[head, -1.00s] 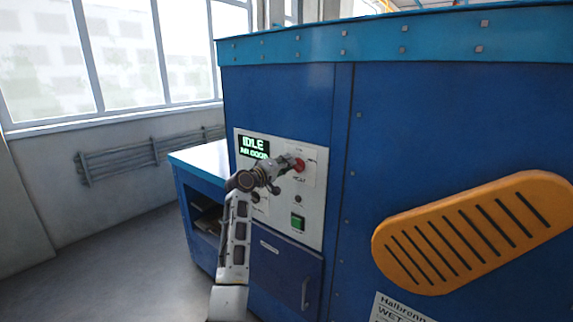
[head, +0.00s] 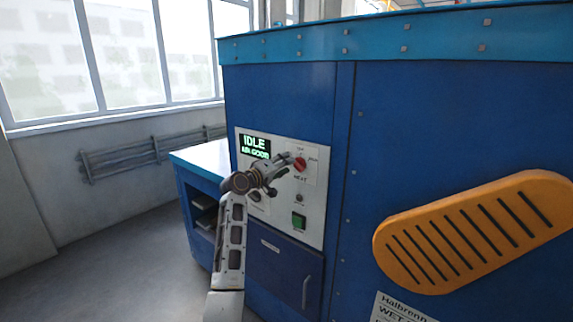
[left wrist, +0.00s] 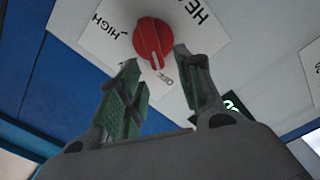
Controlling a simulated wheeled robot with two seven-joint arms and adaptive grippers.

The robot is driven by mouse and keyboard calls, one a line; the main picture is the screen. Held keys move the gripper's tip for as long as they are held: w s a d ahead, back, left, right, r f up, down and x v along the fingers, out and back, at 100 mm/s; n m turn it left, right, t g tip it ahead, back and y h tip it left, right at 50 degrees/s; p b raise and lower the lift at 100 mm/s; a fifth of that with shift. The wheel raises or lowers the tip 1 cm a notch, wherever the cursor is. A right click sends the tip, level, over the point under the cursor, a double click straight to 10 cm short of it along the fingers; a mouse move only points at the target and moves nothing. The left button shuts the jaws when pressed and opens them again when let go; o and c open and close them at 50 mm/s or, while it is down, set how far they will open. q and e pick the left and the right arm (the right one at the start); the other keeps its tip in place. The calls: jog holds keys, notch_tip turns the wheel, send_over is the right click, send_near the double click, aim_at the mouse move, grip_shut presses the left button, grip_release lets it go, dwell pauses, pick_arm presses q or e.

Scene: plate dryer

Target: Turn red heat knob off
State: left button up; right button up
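The red heat knob (head: 300,164) is on the white control panel (head: 316,219) of the blue machine. In the left wrist view the red knob (left wrist: 153,42) shows close up, with HIGH to its left and OFF just below it. A pale mark on the knob points down toward OFF. My left gripper (head: 281,174) is in front of the panel, just left of and below the knob. In the left wrist view its fingers (left wrist: 156,75) are spread and empty, and the knob shows beyond the gap, apparently untouched. My right gripper is not in view.
A green display (head: 255,147) reads IDLE on its top line. A green button (head: 298,221) and a small dark knob sit lower on the panel. An orange slotted part (head: 475,232) sticks out at right. A blue side table (head: 203,160) stands left of the machine.

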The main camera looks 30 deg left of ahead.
pick_arm(q)
jog(key=s, duration=0.9)
jog(key=shift+s+a, duration=0.35)
dwell(0.5)
